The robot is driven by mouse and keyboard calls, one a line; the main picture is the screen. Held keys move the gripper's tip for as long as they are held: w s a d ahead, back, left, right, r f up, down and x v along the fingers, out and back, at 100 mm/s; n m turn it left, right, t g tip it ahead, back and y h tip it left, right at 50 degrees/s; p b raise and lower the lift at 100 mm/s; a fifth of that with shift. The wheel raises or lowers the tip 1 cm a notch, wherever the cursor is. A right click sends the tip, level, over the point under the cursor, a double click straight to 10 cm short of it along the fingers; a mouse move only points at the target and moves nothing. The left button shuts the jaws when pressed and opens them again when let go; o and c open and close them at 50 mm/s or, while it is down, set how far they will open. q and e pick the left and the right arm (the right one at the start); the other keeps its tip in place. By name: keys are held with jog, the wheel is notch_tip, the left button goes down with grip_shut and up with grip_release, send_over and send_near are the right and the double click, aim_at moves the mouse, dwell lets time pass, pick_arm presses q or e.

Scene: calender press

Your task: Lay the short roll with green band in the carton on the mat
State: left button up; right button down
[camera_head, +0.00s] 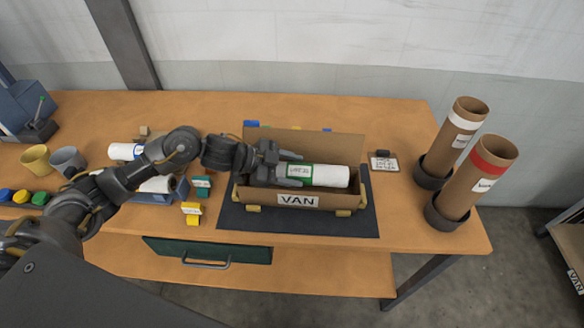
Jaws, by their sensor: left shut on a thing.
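The short white roll with a green band (330,176) lies lengthwise at the brown carton (345,201), level with or just inside its opening. I cannot tell whether it touches the bottom. The carton is marked VAN and stands on the dark mat (290,219). My left gripper (288,170) is shut on the roll's left end, by its label and green band, and hides that end. My right gripper does not show.
Two upright brown tubes, one with a white band (457,130) and one with a red band (482,170), stand in dark holders at right. Other white rolls (125,151) lie left under my arm. Yellow (191,210) and green blocks stand left of the mat.

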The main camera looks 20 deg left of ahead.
pick_arm(q)
jog(key=shift+f, duration=0.35)
jog(key=o, duration=1.1)
jog(key=shift+o, duration=0.5)
jog(key=shift+s+f, duration=0.15)
jog(key=shift+f, duration=0.05)
jog(key=c, duration=0.4)
jog(key=shift+o, duration=0.2)
jog(key=shift+r, duration=0.15)
